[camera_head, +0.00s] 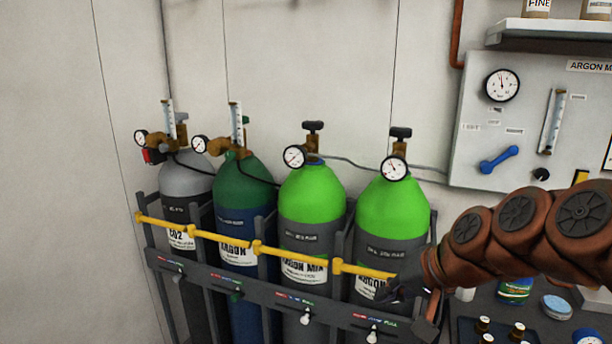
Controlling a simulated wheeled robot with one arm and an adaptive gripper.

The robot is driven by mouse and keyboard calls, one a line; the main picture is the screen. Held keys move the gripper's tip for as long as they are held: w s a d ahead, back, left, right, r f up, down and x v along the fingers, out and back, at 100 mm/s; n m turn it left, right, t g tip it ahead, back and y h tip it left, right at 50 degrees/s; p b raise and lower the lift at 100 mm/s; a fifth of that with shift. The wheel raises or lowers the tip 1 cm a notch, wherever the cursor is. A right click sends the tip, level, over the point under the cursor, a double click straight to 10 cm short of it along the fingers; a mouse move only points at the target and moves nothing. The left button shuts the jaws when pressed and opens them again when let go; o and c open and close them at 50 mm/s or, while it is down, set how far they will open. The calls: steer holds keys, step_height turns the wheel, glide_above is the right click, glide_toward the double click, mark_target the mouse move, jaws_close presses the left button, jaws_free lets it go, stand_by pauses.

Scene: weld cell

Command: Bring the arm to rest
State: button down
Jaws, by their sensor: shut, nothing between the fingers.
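My arm reaches in from the right edge in brown-red segments, bent across the lower right. The gripper is shut and holds nothing. It appears close to the right end of the yellow bar (318,262); I cannot tell whether it touches it. The gripper covers part of that cylinder's label.
Several gas cylinders stand in a dark rack (262,291) along the wall. A grey panel (540,110) with a gauge and a blue handle (499,159) hangs at right, below a shelf (550,36). Below my arm are a dark tray (467,335) with small bottles and a tin (557,306).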

steer(key=s+d+f+n+g+h+p, duration=0.1)
steer(key=s+d+f+g+h, duration=0.1)
steer(key=s, duration=1.1)
steer(key=s+d+f+n+g+h+p, duration=0.2)
steer(key=s+f+g, duration=0.3)
steer(key=s, duration=0.7)
steer(key=shift+s+f+g+h, duration=0.35)
steer(key=shift+f+h, duration=0.25)
steer(key=shift+f, duration=0.35)
